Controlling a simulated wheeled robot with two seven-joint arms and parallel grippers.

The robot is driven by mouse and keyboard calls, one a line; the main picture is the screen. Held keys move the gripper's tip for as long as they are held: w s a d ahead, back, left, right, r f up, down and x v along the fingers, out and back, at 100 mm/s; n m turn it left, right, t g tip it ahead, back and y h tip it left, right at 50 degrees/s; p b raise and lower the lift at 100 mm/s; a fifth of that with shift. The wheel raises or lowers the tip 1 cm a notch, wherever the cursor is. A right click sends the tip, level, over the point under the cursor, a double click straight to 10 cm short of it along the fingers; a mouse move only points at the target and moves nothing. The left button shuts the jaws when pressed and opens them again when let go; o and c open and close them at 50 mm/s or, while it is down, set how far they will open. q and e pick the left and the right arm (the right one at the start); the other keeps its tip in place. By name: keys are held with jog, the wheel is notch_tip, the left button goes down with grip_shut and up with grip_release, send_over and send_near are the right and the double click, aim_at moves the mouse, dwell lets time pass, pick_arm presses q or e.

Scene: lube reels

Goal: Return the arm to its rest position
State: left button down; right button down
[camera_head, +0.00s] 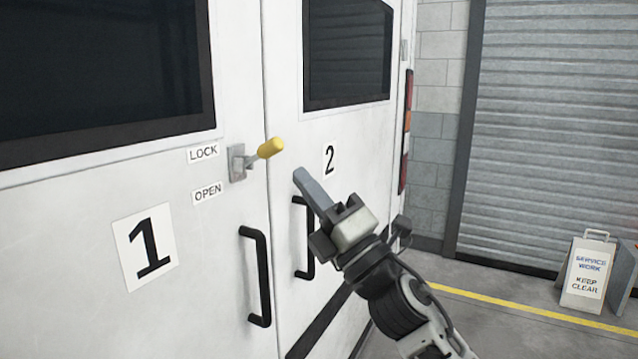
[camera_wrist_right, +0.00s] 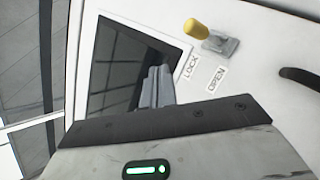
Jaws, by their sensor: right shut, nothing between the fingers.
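My right gripper (camera_head: 302,174) is shut and empty in the head view, in front of the white door marked 2 (camera_head: 352,130). Its fingers point up and to the left. The latch lever with a yellow grip (camera_head: 271,148) is left of and above the fingertips, apart from them in the picture. In the right wrist view the yellow grip (camera_wrist_right: 195,29) and both labels show at the upper right. My left gripper is not in view.
Black handles stand on door 1 (camera_head: 257,276) and door 2 (camera_head: 301,238), the second partly behind my right arm. Both doors look closed. A service sign (camera_head: 586,275) stands on the floor at the right, before a roller shutter (camera_head: 560,130). Open floor lies right of the arm.

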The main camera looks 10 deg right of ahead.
jog(key=shift+s+d+r, duration=0.3)
jog(key=shift+s+d, duration=0.25)
jog(key=shift+s, duration=0.15)
jog(key=s+d+f+m+g+h, duration=0.15)
jog(key=f+m+h, duration=0.35)
jog(key=f+m, duration=0.5)
jog(key=s+d+f+m+g+h, duration=0.15)
jog(key=f+m+h, duration=0.35)
jog(key=f, duration=0.9)
jog(key=s+d+f+m+g+h, duration=0.1)
jog(key=s+f+m+g, duration=0.6)
jog(key=s+f+m, duration=0.5)
jog(key=s+f, duration=0.6)
jog(key=f, duration=0.4)
jog(key=shift+s+d+f+h, duration=0.2)
jog(key=shift+s+h, duration=0.1)
jog(key=shift+s, duration=0.1)
